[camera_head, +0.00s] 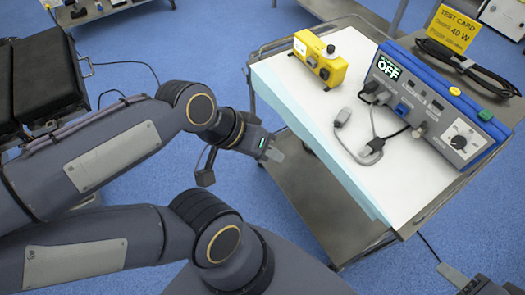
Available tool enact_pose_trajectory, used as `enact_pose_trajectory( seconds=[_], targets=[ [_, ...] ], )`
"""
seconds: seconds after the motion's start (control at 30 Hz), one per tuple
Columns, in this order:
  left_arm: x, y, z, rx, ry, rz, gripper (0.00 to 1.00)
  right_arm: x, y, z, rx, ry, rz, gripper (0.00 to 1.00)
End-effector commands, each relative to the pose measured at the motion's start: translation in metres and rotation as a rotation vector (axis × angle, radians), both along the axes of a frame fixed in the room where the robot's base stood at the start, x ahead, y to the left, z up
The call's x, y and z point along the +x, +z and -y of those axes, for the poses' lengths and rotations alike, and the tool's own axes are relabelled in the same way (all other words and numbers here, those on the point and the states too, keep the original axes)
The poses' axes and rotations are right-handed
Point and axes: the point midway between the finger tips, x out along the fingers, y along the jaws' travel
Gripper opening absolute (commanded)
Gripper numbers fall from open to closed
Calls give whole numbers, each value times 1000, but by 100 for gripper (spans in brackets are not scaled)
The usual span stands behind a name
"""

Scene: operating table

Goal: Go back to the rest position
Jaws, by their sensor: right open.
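My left gripper (272,152) is in the middle of the view, over the floor just left of the cart. Its fingers are seen end-on and small, so I cannot tell its opening. Nothing shows hanging from it. My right arm runs along the bottom and leaves the frame. What shows of my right gripper (466,283) is at the bottom right edge, cut off, with its fingers apart and nothing seen between them. It is below and apart from the cart.
A metal cart (300,190) carries a white-topped tray, a yellow device (320,56) and a blue-grey unit (435,105) reading OFF, with grey plugs and cables. A yellow test card (452,28) stands behind. A black padded table (40,80) is upper left. Blue floor is free between.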

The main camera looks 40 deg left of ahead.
Motion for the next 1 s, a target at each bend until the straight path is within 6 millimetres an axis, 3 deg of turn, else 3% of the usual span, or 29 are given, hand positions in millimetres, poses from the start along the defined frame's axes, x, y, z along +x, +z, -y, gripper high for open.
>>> enact_pose_trajectory(
  seconds=[0.4,0.47,0.73,1.0],
  targets=[
    [-8,-1,-1,32,17,15,30,0,2,0,0,0,0,49],
    [-8,6,-1,32,18,15,30,0,8,0,0,0,0,49],
    [-8,65,-1,31,18,16,30,0,68,0,0,0,1,49],
    [-8,66,-1,31,18,16,30,0,69,0,0,0,1,49]
  ],
)
